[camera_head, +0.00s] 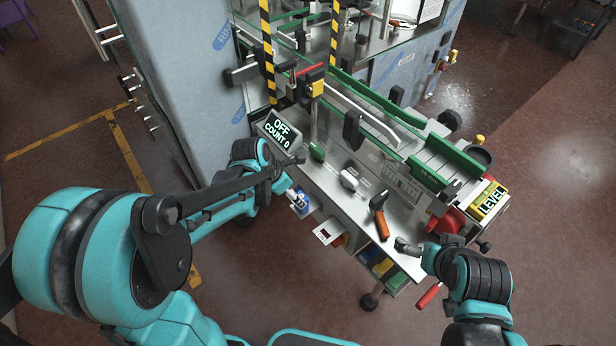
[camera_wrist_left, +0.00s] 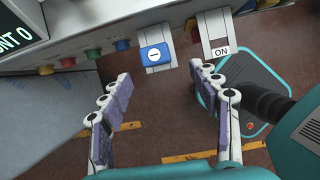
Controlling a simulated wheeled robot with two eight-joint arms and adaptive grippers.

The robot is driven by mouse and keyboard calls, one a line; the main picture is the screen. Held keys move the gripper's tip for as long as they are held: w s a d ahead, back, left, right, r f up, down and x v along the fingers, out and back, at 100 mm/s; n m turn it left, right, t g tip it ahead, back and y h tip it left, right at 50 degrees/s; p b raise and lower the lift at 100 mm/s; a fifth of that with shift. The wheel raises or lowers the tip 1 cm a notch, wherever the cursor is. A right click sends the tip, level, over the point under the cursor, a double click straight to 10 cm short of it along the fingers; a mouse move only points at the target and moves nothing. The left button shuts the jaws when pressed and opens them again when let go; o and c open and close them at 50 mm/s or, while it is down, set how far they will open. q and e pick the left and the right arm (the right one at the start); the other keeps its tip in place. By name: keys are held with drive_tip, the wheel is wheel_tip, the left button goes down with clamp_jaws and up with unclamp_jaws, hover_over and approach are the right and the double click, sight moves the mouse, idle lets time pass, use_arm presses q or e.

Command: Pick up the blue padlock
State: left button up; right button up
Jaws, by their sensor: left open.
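The blue padlock (camera_wrist_left: 155,56) sits against a pale metal plate on the machine's front, below the row of buttons. In the head view the padlock (camera_head: 301,205) shows small, close to my left gripper (camera_head: 287,186). In the left wrist view my left gripper (camera_wrist_left: 160,73) is open and empty. Its two fingers are spread on either side of the padlock's line, with the tips a little short of it. My right gripper (camera_head: 408,247) is beside the front right edge of the machine's work surface; its fingers are too small to read.
An ON plate (camera_wrist_left: 221,48) projects just right of the padlock. Coloured buttons (camera_wrist_left: 94,54) line the panel to its left. The OFF / COUNT 0 display (camera_head: 280,132) stands above my left gripper. An orange-handled tool (camera_head: 381,224) lies on the metal work surface (camera_head: 345,205).

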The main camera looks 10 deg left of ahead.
use_arm(q)
drive_tip(key=shift+n, duration=0.3)
drive_tip(key=b+x, duration=0.1)
drive_tip(key=x, duration=0.1)
drive_tip(key=b+x, duration=0.1)
drive_tip(key=x, duration=0.2)
drive_tip(key=b+x, duration=0.1)
drive_tip(key=x, duration=0.2)
drive_tip(key=shift+w+r, duration=0.15)
drive_tip(key=shift+w, duration=0.25)
drive_tip(key=shift+r, duration=0.1)
drive_tip(key=c, duration=1.3)
